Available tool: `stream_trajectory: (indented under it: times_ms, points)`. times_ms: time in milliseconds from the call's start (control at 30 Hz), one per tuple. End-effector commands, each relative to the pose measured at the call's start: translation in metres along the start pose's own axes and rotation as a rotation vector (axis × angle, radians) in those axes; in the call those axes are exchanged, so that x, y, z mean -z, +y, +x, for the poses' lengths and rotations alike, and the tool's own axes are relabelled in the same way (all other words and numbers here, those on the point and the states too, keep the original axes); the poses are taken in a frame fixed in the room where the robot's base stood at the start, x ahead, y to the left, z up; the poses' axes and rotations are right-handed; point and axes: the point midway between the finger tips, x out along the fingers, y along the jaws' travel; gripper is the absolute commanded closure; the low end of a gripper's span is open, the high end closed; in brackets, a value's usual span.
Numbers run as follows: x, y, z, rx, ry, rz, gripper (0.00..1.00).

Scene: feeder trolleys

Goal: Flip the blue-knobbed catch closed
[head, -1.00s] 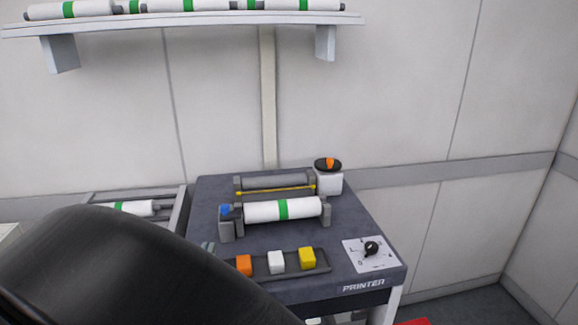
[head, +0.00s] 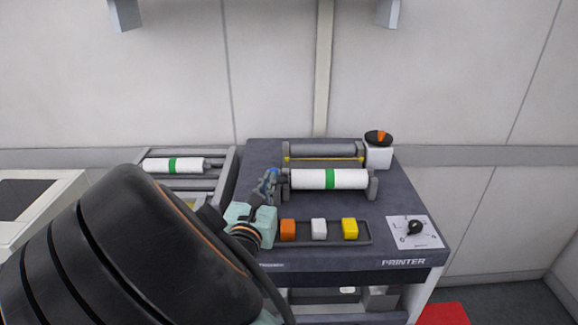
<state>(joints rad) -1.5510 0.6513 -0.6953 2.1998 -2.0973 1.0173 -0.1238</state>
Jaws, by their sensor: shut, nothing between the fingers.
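The blue-knobbed catch (head: 272,174) is at the left end of the white roll with a green band (head: 328,179) on the printer trolley. My gripper (head: 267,187) is right at the catch, reaching in from the lower left, and its fingers are shut. The fingers and the teal gripper body hide most of the catch's base and lever. I cannot tell whether the fingers touch the knob, or whether the catch is open or closed.
The printer top (head: 270,152) also carries a tray of orange, white and yellow blocks (head: 363,239), a dial (head: 415,227) and a white pot with a dark top (head: 378,156). A roller trolley (head: 228,170) stands to the left. My arm covers the lower left.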

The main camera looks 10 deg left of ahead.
Motion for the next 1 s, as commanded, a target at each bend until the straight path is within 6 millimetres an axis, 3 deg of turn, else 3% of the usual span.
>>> stream_trajectory:
  times_ms: [133, 467, 1000]
  points:
    - [0.0, 0.0, 0.003, 0.001, 0.0, 0.0, 1.0]
    - [0.0, 0.006, 0.037, 0.002, -0.001, 0.0, 1.0]
    - [-0.001, 0.009, 0.038, 0.001, -0.001, -0.001, 1.0]
